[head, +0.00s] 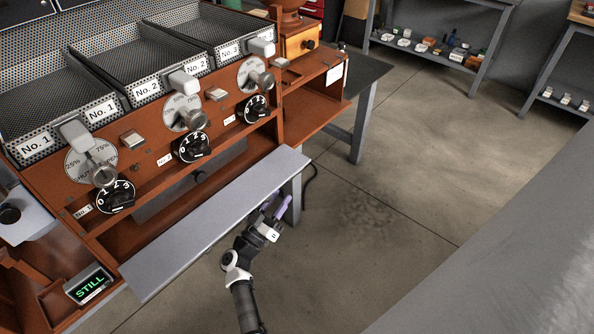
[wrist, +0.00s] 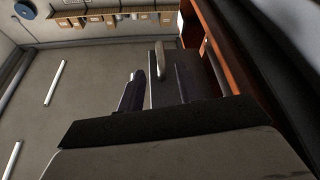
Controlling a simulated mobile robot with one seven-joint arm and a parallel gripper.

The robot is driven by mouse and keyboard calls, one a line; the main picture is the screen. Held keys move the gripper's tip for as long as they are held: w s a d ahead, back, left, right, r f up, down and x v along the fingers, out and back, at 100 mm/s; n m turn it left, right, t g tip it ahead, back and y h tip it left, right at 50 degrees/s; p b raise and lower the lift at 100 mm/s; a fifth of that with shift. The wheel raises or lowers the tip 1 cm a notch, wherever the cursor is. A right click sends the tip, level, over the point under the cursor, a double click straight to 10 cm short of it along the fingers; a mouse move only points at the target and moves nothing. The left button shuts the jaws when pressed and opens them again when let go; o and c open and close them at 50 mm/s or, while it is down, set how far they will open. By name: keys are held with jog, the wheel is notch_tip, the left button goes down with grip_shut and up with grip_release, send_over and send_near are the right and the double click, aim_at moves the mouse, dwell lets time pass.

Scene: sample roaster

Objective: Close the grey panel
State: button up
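The grey panel (head: 222,212) is a long flat flap along the lower front of the brown roaster (head: 150,190).
Black numbered dials (head: 192,147) and metal handles line the roaster front above the panel. A lit display reading STILL (head: 90,285) is at lower left. A dark side table (head: 368,75) stands beyond the roaster. The floor (head: 400,160) to the right is open, up to a grey surface (head: 520,230).

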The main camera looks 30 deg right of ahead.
aim_at(297, 171)
jog(key=p+x, duration=0.1)
jog(key=x, duration=0.9)
jog(key=shift+d+r, duration=0.15)
jog(key=shift+d, duration=0.05)
grip_shut()
jog(key=shift+w+a, duration=0.1)
